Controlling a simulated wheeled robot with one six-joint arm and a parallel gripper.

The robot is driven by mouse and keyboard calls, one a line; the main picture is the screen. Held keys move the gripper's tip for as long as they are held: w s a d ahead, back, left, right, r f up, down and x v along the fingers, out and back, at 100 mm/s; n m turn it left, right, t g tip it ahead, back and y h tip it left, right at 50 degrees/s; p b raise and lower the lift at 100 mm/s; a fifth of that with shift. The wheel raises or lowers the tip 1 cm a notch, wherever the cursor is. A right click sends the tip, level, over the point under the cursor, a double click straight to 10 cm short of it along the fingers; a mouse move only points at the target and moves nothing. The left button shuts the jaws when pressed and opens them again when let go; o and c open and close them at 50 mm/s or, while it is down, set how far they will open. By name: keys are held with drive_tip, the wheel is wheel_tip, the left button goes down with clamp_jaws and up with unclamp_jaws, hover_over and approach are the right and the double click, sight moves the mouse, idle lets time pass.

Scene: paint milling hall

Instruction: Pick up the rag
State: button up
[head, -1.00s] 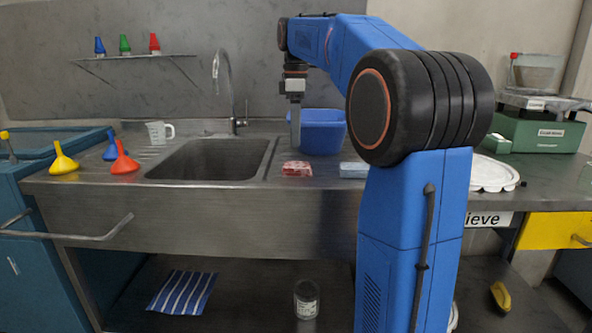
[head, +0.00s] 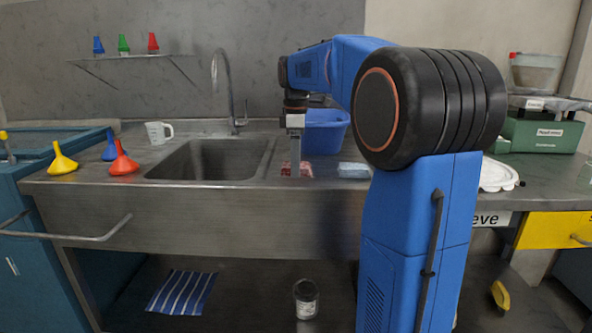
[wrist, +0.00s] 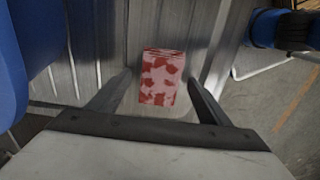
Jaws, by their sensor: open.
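The rag, a small folded cloth with a red and pale pink pattern (head: 285,169), lies on the steel counter just right of the sink. My gripper (head: 295,170) points down over it, and its finger covers part of the rag in the head view. In the wrist view the rag (wrist: 160,78) shows between the two spread fingers of my open gripper (wrist: 159,84), with nothing held. I cannot tell the exact height left between fingertips and counter.
A blue tub (head: 325,132) stands close behind my gripper. A light blue block (head: 354,170) lies to the right of the rag. The sink (head: 212,160) and tap (head: 230,95) are to the left. A striped blue cloth (head: 183,293) and a jar (head: 306,299) are on the lower shelf.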

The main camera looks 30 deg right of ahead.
drive_tip(key=c, duration=1.1)
wheel_tip(320, 180, up, 10)
drive_tip(key=shift+r, duration=0.1)
drive_tip(key=o, duration=0.4)
drive_tip(key=c, duration=0.3)
